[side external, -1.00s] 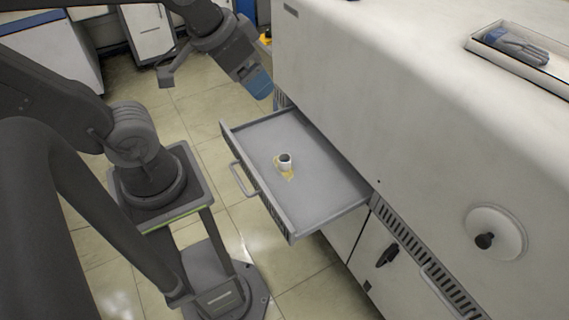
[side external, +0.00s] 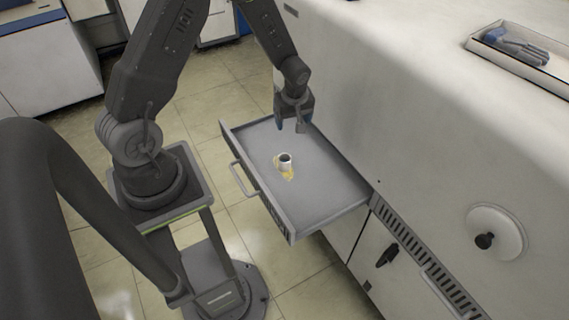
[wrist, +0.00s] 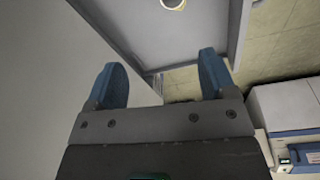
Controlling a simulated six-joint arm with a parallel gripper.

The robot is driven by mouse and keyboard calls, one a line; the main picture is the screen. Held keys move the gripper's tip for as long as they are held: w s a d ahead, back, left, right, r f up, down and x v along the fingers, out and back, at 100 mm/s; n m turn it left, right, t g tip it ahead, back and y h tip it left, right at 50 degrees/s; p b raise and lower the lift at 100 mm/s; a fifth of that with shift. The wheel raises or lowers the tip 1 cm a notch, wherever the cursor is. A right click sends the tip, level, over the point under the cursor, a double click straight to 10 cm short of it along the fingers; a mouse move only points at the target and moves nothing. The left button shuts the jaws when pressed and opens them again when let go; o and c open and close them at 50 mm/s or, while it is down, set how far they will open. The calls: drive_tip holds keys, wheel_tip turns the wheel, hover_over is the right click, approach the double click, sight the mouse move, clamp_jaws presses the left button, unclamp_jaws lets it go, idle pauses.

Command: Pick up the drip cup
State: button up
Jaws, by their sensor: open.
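The drip cup (side external: 285,162) is a small white cup with a dark inside. It stands upright in the open grey drawer (side external: 325,186), on a yellowish stain. My gripper (side external: 293,124) is open and empty, pointing down over the back part of the drawer, behind the cup and apart from it. In the wrist view my gripper's two blue fingertips (wrist: 163,82) are spread wide with nothing between them.
The drawer's raised walls surround the cup, with a handle (side external: 243,179) on the left side. The white cabinet (side external: 400,130) rises close on the right of my gripper. A tray (side external: 525,58) with blue-grey gloves lies on top of it. The rest of the drawer floor is bare.

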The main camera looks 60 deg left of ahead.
drive_tip(key=n, duration=0.2)
approach(284, 161)
drive_tip(key=shift+g, duration=0.4)
wheel_tip(284, 161, down, 8)
drive_tip(key=shift+s+d+r, duration=0.1)
drive_tip(key=shift+d, duration=0.05)
drive_tip(key=shift+c, duration=0.3)
drive_tip(key=c, duration=0.9)
